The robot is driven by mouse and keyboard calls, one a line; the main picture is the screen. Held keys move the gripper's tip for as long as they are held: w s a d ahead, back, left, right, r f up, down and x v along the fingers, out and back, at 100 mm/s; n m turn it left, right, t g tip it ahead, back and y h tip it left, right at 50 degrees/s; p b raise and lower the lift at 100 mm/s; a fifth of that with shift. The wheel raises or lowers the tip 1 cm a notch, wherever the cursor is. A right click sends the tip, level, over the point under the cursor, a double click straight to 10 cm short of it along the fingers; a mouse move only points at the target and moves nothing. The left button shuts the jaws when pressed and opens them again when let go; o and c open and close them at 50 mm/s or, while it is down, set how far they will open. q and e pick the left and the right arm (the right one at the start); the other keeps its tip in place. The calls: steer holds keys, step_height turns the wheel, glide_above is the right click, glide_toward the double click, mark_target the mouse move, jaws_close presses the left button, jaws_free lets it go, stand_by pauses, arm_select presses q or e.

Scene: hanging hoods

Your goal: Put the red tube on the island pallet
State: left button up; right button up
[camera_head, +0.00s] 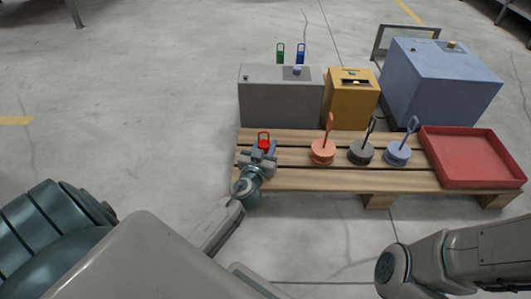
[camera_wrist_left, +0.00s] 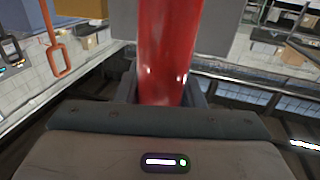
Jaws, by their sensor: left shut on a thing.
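In the left wrist view the red tube (camera_wrist_left: 168,50) stands between the shut fingers. The gripper and tube are over the left end of the wooden island pallet (camera_head: 290,180). Whether the tube's bottom touches the pallet is hidden by the gripper. My right arm comes in at the lower right, but its gripper is out of view.
On the pallet stand an orange (camera_head: 323,152), a dark grey (camera_head: 361,153) and a blue (camera_head: 398,154) round piece with handles, and a red tray (camera_head: 473,158) at right. Behind are a grey box (camera_head: 280,100), a yellow box (camera_head: 350,105) and a large blue box (camera_head: 440,90).

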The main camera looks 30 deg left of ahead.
arm_select(q)
steer(key=shift+f+b, duration=1.2)
steer(key=shift+f, duration=0.55)
steer(key=shift+f, duration=0.15)
steer(key=o, duration=1.1)
steer(key=shift+o, duration=0.2)
steer(key=shift+r, duration=0.25)
steer(key=v, duration=1.2)
steer(key=shift+b, duration=0.35)
